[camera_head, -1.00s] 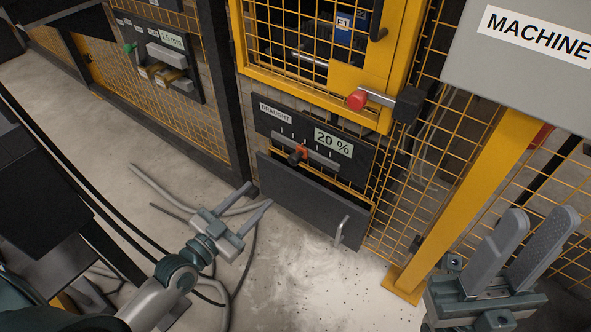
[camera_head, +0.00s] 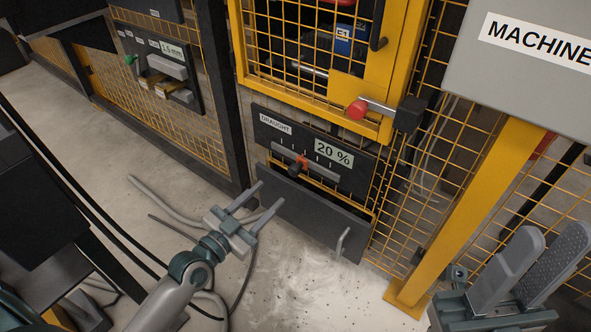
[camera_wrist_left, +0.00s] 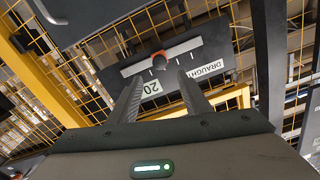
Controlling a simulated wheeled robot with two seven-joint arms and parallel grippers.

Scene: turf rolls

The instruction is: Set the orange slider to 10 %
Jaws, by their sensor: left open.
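The orange slider (camera_head: 301,162) sits on a grey rail in the dark DRAUGHT panel (camera_head: 357,182), left of the rail's middle. The panel's display (camera_head: 333,153) reads 20 %. My left gripper (camera_head: 271,194) is open and empty, in front of and below the slider in the head view. In the left wrist view, the slider (camera_wrist_left: 159,61) appears just beyond the gap between the two fingertips (camera_wrist_left: 159,75), with no contact visible. The display shows upside down there. My right gripper (camera_head: 552,235) is open and empty at the lower right, away from the panel.
A dark flap (camera_head: 312,215) with a metal handle (camera_head: 342,241) juts out below the panel. A red knob (camera_head: 357,108) and yellow mesh guarding are above. A yellow post (camera_head: 463,220) stands at right. Cables lie on the floor. Another panel (camera_head: 160,66) reads 1.5 mm.

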